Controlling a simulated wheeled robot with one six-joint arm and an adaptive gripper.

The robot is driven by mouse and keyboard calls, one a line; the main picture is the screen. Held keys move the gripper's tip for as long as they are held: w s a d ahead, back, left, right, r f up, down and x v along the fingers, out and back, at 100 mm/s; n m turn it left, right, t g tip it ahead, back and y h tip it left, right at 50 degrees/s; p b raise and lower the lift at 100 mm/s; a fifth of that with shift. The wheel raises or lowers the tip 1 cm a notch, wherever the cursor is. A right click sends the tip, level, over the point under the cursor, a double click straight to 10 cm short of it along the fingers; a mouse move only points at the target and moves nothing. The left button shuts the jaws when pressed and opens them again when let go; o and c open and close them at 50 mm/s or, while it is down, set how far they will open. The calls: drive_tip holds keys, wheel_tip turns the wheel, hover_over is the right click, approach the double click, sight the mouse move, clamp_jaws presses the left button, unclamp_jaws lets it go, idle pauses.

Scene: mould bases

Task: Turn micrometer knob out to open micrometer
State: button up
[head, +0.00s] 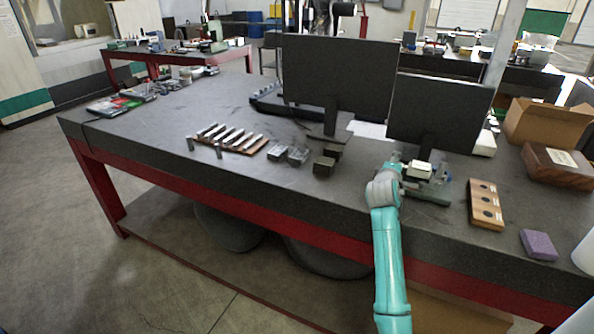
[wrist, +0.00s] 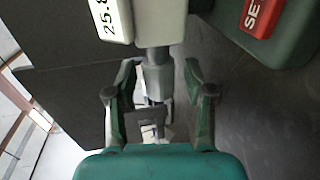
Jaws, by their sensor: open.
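The micrometer (wrist: 118,18) shows at the top of the wrist view as a pale body with a display reading "25." and a partly cut-off digit. Its grey knob (wrist: 157,75) points down between the two fingers of my gripper (wrist: 158,100). The fingers stand apart on either side of the knob, with visible gaps. In the head view the micrometer (head: 419,169) sits on the workbench in front of the right monitor. My gripper is mostly hidden behind my arm there. A green block with a red "SET" label (wrist: 262,14) is at the top right of the wrist view.
The dark workbench (head: 200,115) carries two monitors (head: 340,72) behind the micrometer. A wooden block with round holes (head: 486,204) and a purple block (head: 538,244) lie to the right. Small metal blocks (head: 288,154) and a wooden rack (head: 230,138) lie to the left.

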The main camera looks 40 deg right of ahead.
drive_tip(key=shift+h, duration=0.6)
drive_tip(key=shift+a+t, duration=0.25)
drive_tip(key=shift+t, duration=0.05)
drive_tip(key=v, duration=1)
drive_tip(key=shift+f, duration=0.2)
drive_tip(key=shift+w+a+m, duration=0.1)
drive_tip(key=shift+a+m, duration=0.2)
drive_tip(key=w+a+m, duration=0.1)
drive_tip(key=w+m, duration=0.2)
drive_tip(key=w+a+m+t, duration=0.1)
drive_tip(key=w+a+m, duration=0.1)
drive_tip(key=w+m, duration=0.1)
drive_tip(key=w+a+m, duration=0.2)
drive_tip(key=w+m, duration=0.1)
drive_tip(key=shift+w+a+t, duration=0.1)
drive_tip(key=shift+w+t, duration=0.15)
drive_tip(key=shift+t, duration=0.15)
drive_tip(key=w+a+m, duration=0.2)
drive_tip(key=w+m, duration=0.1)
drive_tip(key=w+a+m+t+y, duration=0.1)
drive_tip(key=w+a+m, duration=0.2)
drive_tip(key=m, duration=0.1)
drive_tip(key=w+a+m, duration=0.3)
drive_tip(key=w+m, duration=0.1)
drive_tip(key=shift+a+r+t, duration=0.1)
drive_tip(key=shift+a+t, duration=0.1)
drive_tip(key=shift+t, duration=0.2)
drive_tip(key=shift+w+a+m+t+y, duration=0.3)
drive_tip(key=shift+w+a+m+y, duration=0.1)
drive_tip(key=shift+w+a+m, duration=0.55)
